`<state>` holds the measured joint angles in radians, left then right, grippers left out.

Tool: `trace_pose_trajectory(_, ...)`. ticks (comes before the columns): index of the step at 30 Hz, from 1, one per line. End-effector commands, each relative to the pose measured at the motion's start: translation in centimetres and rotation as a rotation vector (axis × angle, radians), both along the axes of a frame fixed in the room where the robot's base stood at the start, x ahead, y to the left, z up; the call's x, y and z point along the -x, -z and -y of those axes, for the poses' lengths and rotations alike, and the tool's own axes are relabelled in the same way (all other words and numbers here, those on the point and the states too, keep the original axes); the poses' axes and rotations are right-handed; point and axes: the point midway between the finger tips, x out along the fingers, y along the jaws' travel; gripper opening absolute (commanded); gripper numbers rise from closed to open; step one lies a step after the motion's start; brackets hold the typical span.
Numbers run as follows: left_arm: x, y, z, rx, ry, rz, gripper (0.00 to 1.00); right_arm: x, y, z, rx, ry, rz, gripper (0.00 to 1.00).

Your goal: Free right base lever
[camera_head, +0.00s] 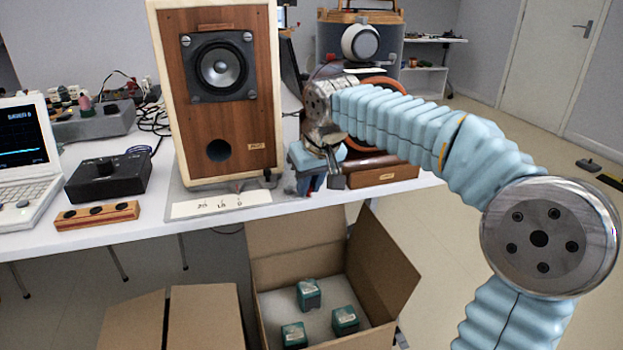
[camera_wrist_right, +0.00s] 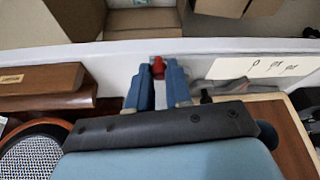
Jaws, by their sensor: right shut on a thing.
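The wooden speaker (camera_head: 219,130) stands upright on a thin grey base (camera_head: 178,192) at the table's front edge. A white strip with marks (camera_head: 222,203) lies along the base's front. My right gripper (camera_head: 322,182) is just right of the speaker, pointing down at the table's edge. In the right wrist view, its blue fingers (camera_wrist_right: 157,84) are closed around a small red lever (camera_wrist_right: 158,66) beside the base, at the table's edge. The fingers hide the lever in the head view. My left gripper is not in view.
A second wooden unit (camera_head: 383,178) stands close right of the gripper. A black box (camera_head: 107,175), a wooden block (camera_head: 97,215) and a laptop (camera_head: 24,150) are at left. An open carton (camera_head: 388,270) with small boxes is below the table's front edge.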

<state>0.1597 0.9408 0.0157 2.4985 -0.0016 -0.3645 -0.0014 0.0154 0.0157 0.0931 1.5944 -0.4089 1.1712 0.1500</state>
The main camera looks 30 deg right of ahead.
Motion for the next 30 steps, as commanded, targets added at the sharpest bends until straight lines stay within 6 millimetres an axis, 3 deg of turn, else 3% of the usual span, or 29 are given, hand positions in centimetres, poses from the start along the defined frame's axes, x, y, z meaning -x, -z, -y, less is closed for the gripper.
trace_pose_trajectory(15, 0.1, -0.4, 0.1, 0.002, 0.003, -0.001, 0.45, 0.6, -0.1, -1.9, 0.000, 0.378, 0.000, 0.00)
trace_pose_trajectory(30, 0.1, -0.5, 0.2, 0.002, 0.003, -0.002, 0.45, 0.6, -0.1, -2.3, -0.002, 0.481, 0.002, 0.00)
